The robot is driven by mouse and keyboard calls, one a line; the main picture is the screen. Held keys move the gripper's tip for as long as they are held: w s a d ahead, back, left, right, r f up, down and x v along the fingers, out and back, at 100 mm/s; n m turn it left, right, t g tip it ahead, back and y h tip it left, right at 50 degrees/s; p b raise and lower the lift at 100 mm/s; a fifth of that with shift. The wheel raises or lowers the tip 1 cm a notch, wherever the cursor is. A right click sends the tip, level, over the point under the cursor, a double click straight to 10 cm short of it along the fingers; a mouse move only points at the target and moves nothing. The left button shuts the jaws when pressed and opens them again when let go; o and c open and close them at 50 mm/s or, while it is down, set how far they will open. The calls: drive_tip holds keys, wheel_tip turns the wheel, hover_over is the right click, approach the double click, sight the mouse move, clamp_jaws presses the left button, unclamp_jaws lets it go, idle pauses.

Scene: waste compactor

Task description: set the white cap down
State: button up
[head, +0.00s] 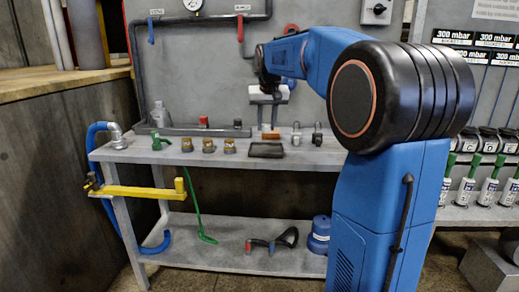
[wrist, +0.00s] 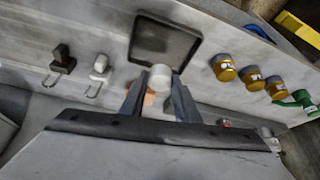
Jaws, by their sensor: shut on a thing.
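The white cap (wrist: 161,76) is held between the two fingertips of my gripper (wrist: 160,88) in the wrist view. In the head view my gripper (head: 268,120) points down over the grey bench (head: 330,155), behind the black tray. The cap is too small to make out clearly there. In the wrist view the cap appears close to the near edge of the square black tray (wrist: 165,42), which looks empty. The tray also shows in the head view (head: 267,150). I cannot tell how high the cap is above the bench.
Brass fittings (head: 209,146) and a green-handled valve (head: 158,141) stand left of the tray. Two small fittings (head: 296,134) stand right of it. A brownish block (head: 270,134) is behind the tray. A yellow bar (head: 140,191) juts out at the bench's left front.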

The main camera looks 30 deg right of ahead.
drive_tip(key=shift+f, duration=3.85)
drive_tip(key=shift+f, duration=0.15)
drive_tip(key=o, duration=1)
drive_tip(key=v, duration=1.1)
drive_tip(key=s+a+f+n, duration=0.1)
drive_tip(key=s+a+f, duration=0.2)
drive_tip(key=s+a, duration=0.55)
drive_tip(key=s+a+f+n+y, duration=0.1)
drive_tip(key=s+a+f, duration=0.3)
drive_tip(key=s+f, duration=0.6)
drive_tip(key=s+a+f+n, duration=0.2)
drive_tip(key=s+a+f, duration=0.2)
drive_tip(key=s+f, duration=0.6)
drive_tip(key=s, duration=0.6)
drive_tip(key=shift+s+n+y, duration=0.25)
drive_tip(key=shift+n+y, duration=0.05)
drive_tip(key=shift+y, duration=0.1)
